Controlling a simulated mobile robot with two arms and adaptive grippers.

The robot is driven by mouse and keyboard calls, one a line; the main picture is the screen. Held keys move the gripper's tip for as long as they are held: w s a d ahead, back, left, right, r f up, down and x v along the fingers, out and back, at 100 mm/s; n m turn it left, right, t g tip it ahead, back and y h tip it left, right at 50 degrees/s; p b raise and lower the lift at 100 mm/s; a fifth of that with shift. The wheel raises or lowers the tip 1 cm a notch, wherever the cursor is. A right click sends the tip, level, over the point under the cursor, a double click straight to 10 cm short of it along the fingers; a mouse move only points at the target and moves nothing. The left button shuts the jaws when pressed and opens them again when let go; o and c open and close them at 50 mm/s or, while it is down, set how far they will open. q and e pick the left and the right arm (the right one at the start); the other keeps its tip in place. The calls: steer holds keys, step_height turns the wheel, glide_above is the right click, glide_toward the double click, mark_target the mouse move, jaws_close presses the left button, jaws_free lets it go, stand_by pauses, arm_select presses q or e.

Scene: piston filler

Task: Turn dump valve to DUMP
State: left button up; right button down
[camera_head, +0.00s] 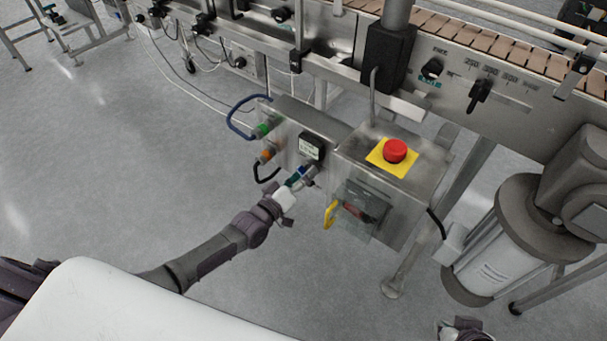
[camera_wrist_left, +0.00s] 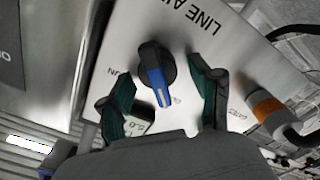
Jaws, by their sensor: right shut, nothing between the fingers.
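The dump valve knob (camera_wrist_left: 154,72) is a round black knob with a blue pointer bar, on a grey panel lettered "LINE AI…". In the left wrist view its blue bar points down and slightly right. My left gripper (camera_wrist_left: 160,76) is open, with one dark green finger on each side of the knob and visible gaps between. In the head view my left gripper (camera_head: 298,181) is at the front of the steel control box (camera_head: 325,135) and mostly hides the knob. My right gripper (camera_head: 466,330) shows partly at the bottom edge, shut and empty.
A red emergency stop button (camera_head: 395,151) on a yellow plate sits on the box top. A yellow handle (camera_head: 330,214) is right of my left gripper. An orange-collared hose fitting (camera_wrist_left: 268,108) is near the right finger. A motor (camera_head: 500,240) stands at right.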

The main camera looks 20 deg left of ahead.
arm_select(q)
steer(key=v, duration=1.2)
stand_by(0.4)
